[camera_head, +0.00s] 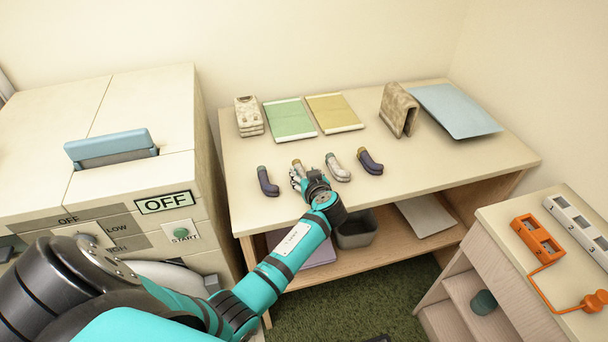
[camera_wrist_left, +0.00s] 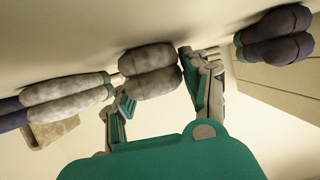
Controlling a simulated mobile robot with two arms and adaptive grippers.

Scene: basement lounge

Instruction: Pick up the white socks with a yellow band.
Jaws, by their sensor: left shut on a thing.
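The white socks with a yellow band (camera_head: 296,163) lie as a rolled pair on the pale table. Their yellow end shows past my left gripper (camera_head: 303,178), which covers most of the rest. In the left wrist view the whitish pair (camera_wrist_left: 150,58) sits between the two fingers of my left gripper (camera_wrist_left: 158,82), shut on it. The pair appears still at table level. White socks with a green band (camera_head: 338,168) lie just right; they also show in the left wrist view (camera_wrist_left: 65,92). My right gripper is not in view.
Dark socks with a green band (camera_head: 267,182) lie left, dark socks with a yellow band (camera_head: 370,161) right. Folded green (camera_head: 289,119) and yellow (camera_head: 334,112) cloths lie behind. A washer (camera_head: 150,190) stands left of the table (camera_head: 440,165). A grey bin (camera_head: 356,230) is below.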

